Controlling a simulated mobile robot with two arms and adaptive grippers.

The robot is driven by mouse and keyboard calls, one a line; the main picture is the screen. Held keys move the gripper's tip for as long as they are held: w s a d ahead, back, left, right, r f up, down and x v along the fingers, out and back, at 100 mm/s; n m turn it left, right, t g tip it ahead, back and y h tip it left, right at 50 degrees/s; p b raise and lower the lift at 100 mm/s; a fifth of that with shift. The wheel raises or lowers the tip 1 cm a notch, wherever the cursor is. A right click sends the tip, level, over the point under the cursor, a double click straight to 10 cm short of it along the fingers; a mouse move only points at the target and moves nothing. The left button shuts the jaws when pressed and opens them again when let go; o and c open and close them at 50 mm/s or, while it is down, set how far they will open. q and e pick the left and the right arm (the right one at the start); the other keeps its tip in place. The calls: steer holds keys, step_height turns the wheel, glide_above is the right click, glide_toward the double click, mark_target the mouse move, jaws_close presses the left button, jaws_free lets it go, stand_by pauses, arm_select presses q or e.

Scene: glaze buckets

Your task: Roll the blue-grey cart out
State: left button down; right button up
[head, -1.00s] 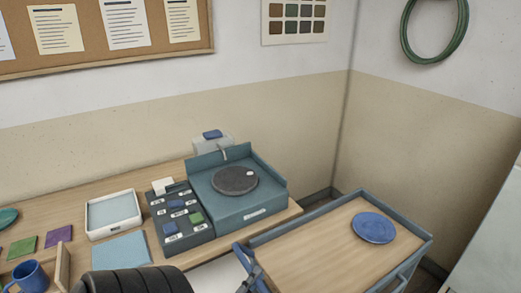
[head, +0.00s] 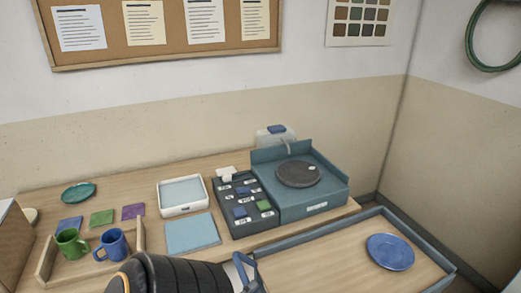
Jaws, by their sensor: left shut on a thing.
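The blue-grey cart (head: 323,230) stands at the lower right in the head view, with a wood-coloured top inside a raised rim. A blue plate (head: 390,251) lies on its top. Its near part runs out of the picture. My left gripper (head: 246,273) is at the cart's left end, at the bottom of the picture. It is shut on the cart there, though my dark arm and the picture's edge hide much of the grip. My right gripper does not show.
A wooden bench (head: 133,172) runs along the wall. It carries a blue-grey box with a dark disc (head: 298,174), a dark sorting box (head: 245,202), a white tray (head: 183,195), and green (head: 71,243) and blue (head: 112,244) mugs. The walls meet in a corner behind the cart.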

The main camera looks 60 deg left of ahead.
arm_select(q)
steer(key=shift+s+f, duration=0.1)
steer(key=shift+s, duration=0.65)
steer(key=c, duration=1.2)
jaws_free()
steer(key=v, duration=1.2)
